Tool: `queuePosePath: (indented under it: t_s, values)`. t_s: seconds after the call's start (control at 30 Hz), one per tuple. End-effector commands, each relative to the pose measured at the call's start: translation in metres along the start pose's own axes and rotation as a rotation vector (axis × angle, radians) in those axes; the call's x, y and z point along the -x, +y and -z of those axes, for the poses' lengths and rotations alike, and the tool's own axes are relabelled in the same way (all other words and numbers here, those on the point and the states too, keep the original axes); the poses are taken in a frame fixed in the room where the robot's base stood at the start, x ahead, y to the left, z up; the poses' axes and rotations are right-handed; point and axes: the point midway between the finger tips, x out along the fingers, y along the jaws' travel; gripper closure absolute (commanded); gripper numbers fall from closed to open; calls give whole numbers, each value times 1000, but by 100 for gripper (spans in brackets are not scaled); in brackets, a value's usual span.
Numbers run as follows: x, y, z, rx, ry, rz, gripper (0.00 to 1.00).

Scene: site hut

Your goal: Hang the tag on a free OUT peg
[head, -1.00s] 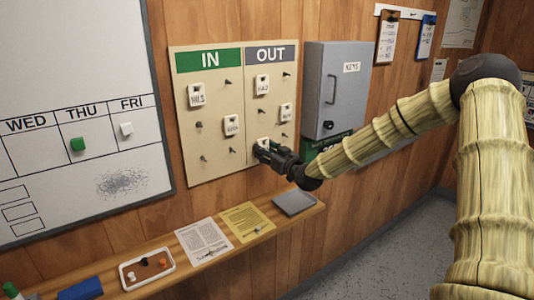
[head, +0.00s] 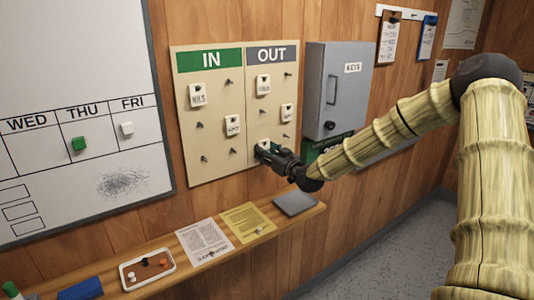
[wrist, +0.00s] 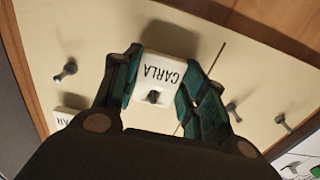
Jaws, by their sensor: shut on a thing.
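My gripper (head: 265,150) is at the lower part of the board's OUT column. It is shut on a white tag (wrist: 165,78) lettered CARLA, which shows between the two fingers in the wrist view. A dark spot shows at the tag's hole; I cannot tell whether a peg is through it. The board (head: 215,172) has a green IN header (head: 211,60) and a grey OUT header (head: 271,54). In the OUT column, tags hang at the upper left (head: 263,86) and middle right (head: 287,114). Bare OUT pegs show at top right (head: 288,74) and lower right (head: 287,138).
IN tags hang at upper left (head: 197,97) and middle right (head: 232,126), among bare pegs. A grey key cabinet (head: 345,90) stands close right of the board. Below runs a wooden shelf (head: 218,256) with papers and a tray (head: 147,269). A whiteboard (head: 75,60) is at left.

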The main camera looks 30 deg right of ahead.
Motion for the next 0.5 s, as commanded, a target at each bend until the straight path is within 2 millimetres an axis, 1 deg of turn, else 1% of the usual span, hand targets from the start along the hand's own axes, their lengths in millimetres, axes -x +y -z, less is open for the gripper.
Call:
queuePosePath:
  t_s: [0.3, 0.33, 0.43, 0.5]
  values:
    - [0, 0, 0, 0, 0, 0, 75]
    - [0, 0, 0, 0, 0, 0, 52]
    - [0, 0, 0, 0, 0, 0, 34]
    - [0, 0, 0, 0, 0, 0, 33]
